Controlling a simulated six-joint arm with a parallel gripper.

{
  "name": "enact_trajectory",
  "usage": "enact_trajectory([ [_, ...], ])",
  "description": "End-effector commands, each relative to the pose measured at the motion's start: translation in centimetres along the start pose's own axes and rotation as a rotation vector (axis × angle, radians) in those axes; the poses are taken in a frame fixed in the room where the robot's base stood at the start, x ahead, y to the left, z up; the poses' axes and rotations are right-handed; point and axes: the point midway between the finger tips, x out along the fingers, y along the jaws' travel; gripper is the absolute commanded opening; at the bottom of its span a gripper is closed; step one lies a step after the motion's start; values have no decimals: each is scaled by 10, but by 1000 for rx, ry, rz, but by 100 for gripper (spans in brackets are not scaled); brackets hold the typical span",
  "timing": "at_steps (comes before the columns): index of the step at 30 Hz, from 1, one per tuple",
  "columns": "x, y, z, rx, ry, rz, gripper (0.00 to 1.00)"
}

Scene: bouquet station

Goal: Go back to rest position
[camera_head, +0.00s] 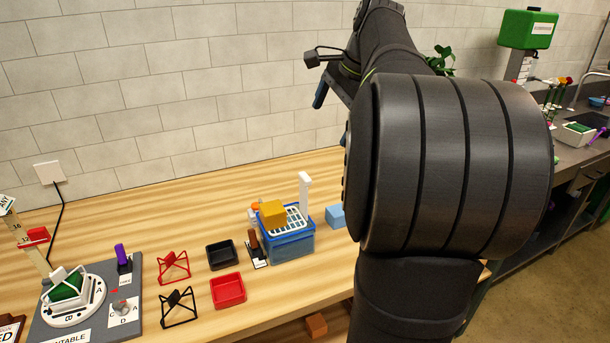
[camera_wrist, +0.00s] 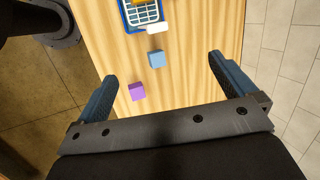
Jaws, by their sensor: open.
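My gripper (camera_wrist: 162,92) is open and empty in the wrist view, its two blue fingers wide apart above the wooden table (camera_wrist: 190,50). In the head view my arm is raised over the right part of the table, and a blue fingertip of my gripper (camera_head: 320,95) shows high against the tiled wall. The other finger is hidden there by my arm.
A purple block (camera_wrist: 137,91) lies near the table edge. A turntable station (camera_head: 75,300), black tray (camera_head: 221,254) and red tray (camera_head: 228,290) are left.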

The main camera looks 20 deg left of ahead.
Motion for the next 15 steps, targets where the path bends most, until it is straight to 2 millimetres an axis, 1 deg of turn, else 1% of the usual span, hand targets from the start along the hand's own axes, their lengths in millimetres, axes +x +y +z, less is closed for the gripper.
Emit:
enact_trajectory([
  [2, -9, 1, 1, 48, -5, 1, 100],
  [5, -9, 2, 2, 75, -10, 2, 100],
  [8, 3, 2, 3, 79, -12, 4, 100],
  [15, 50, 2, 3, 77, -12, 5, 100],
])
